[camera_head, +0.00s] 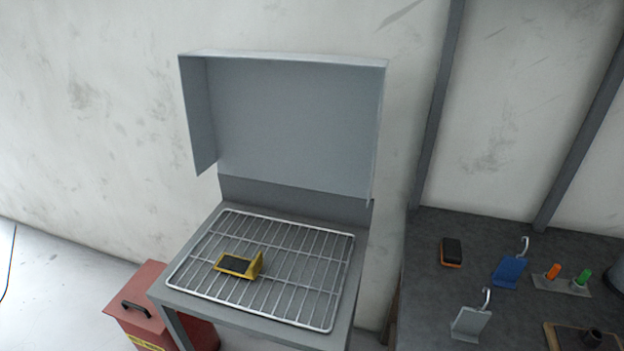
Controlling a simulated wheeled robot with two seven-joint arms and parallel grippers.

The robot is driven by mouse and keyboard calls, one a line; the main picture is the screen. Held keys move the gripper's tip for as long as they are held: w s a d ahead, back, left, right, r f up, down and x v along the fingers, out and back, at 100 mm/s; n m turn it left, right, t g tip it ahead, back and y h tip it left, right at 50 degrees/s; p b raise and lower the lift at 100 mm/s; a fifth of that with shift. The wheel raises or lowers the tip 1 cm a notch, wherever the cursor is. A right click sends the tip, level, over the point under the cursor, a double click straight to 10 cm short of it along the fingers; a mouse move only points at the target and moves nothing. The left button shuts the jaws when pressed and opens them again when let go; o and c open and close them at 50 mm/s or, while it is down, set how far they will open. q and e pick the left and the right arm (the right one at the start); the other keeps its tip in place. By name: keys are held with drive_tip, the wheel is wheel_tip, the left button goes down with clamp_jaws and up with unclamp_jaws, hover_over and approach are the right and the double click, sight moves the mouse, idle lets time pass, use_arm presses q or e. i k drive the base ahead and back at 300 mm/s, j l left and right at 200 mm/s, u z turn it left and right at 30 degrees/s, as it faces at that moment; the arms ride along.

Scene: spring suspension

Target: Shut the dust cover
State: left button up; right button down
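The grey dust cover (295,125) stands raised at the back of a grey stand, with its hollow inner side facing me. Its left side wall (199,115) and top edge show clearly. The stand's frame (232,323) holds a wire rack (297,290), which lies open to view below the cover. A yellow bracket-like piece with a dark face (237,265) lies on the rack, left of its middle. Neither of my grippers shows in the head view.
A red bin with a black handle (146,290) stands at the stand's lower left. A dark workbench (425,300) on the right carries a black and orange block (451,251), blue (509,271) and grey (471,322) hooked pieces, and an orange and green pair in a holder (561,287).

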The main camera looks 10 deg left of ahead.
sight(308, 121)
drive_tip(key=j+z, duration=0.75)
drive_tip(key=j, duration=0.15)
